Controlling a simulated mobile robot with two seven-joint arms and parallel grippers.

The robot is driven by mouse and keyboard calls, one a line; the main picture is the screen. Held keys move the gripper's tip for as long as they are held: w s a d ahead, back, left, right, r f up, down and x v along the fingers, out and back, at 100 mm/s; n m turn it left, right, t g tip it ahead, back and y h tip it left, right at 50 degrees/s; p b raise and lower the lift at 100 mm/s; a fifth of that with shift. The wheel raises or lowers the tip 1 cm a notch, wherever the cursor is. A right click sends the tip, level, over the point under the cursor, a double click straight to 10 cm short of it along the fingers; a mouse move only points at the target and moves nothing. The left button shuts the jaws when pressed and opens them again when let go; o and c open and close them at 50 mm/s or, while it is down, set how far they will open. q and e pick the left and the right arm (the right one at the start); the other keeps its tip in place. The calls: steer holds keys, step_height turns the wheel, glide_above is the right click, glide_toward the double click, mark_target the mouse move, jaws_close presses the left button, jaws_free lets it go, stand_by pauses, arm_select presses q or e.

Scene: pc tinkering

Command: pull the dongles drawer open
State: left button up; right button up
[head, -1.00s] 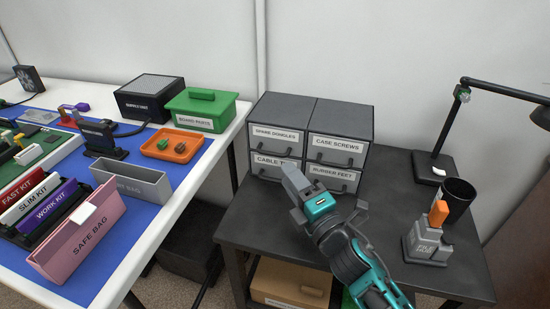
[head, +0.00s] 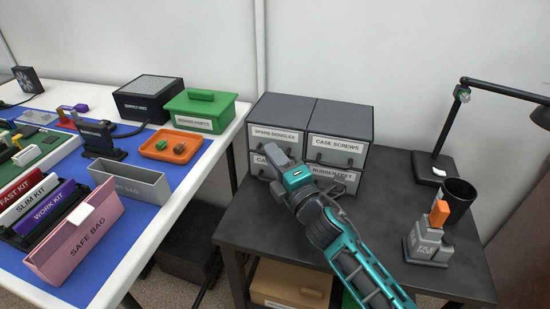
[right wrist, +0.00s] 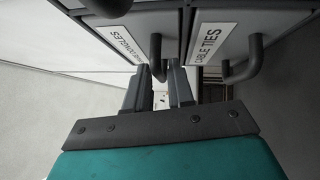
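The dongles drawer (head: 276,135) is the upper left drawer of a dark grey unit and looks shut. Its "SPARE DONGLES" label shows in the head view; its dark bar handle (right wrist: 155,52) shows in the right wrist view. My right gripper (head: 276,156) is in front of the unit's left column, covering part of the cable ties drawer below. In the right wrist view its two fingers (right wrist: 160,84) are apart, with the dongles handle close to the gap between their tips. I cannot tell whether they touch it. My left gripper is not in view.
The cable ties handle (right wrist: 241,68) is close beside the right gripper. Case screws (head: 337,147) and rubber feet (head: 345,178) drawers are to the right. A black cup (head: 457,197) and lamp (head: 438,160) stand on the dark table (head: 395,215). A white table with kits is left.

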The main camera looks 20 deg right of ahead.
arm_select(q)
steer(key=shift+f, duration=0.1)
arm_select(e)
jaws_close()
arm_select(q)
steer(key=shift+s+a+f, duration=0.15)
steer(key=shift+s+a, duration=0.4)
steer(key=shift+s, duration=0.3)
arm_select(e)
steer(key=s+a, duration=0.5)
steer(key=s, duration=0.3)
steer(key=shift+s+a, duration=0.25)
steer(key=shift+a, duration=0.1)
steer(key=shift+o, duration=1.5)
jaws_free()
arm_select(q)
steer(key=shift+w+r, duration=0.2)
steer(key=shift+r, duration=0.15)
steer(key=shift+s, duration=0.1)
